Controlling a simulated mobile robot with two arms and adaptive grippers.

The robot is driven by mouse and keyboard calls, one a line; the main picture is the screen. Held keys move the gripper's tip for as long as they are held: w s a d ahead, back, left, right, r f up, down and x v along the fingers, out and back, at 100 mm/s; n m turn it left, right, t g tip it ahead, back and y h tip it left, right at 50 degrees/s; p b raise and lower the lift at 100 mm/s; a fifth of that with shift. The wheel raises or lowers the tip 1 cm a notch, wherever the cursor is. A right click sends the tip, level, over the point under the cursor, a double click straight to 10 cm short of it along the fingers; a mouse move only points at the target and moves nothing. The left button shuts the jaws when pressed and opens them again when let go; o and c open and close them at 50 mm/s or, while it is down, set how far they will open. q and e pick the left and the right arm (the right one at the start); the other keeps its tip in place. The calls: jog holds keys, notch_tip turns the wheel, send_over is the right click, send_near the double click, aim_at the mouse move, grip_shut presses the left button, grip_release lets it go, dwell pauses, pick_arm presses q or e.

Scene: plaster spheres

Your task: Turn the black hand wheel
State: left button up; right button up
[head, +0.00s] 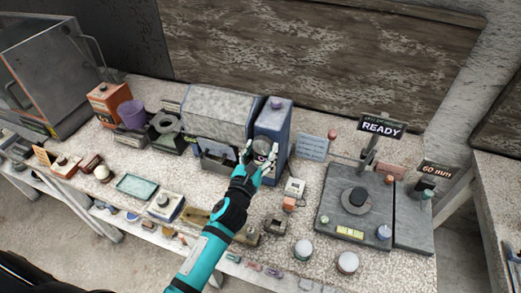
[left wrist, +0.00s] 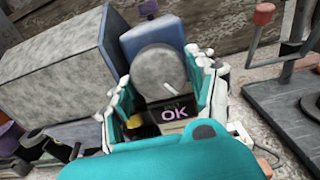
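A round grey-looking hand wheel (left wrist: 158,74) with a white pointer mark sits on the front of a blue upright housing; it looks darker in the head view (head: 262,147). My left gripper (head: 261,152) has its fingers on either side of the wheel, as the left wrist view also shows (left wrist: 160,82). The fingers lie close along its rim; I cannot tell whether they press on it. A small display (left wrist: 173,113) below the wheel reads OK in pink, with fainter text above. My right gripper is not in view.
A large grey-topped machine (head: 218,108) stands directly left of the blue housing (head: 273,119). To the right are a sign card (head: 312,147), small blocks and a dark plate (head: 340,222) with a post and a READY sign (head: 380,126). Small parts crowd the front of the bench.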

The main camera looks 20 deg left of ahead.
pick_arm(q)
jog(key=c, duration=0.6)
jog(key=shift+c, duration=0.2)
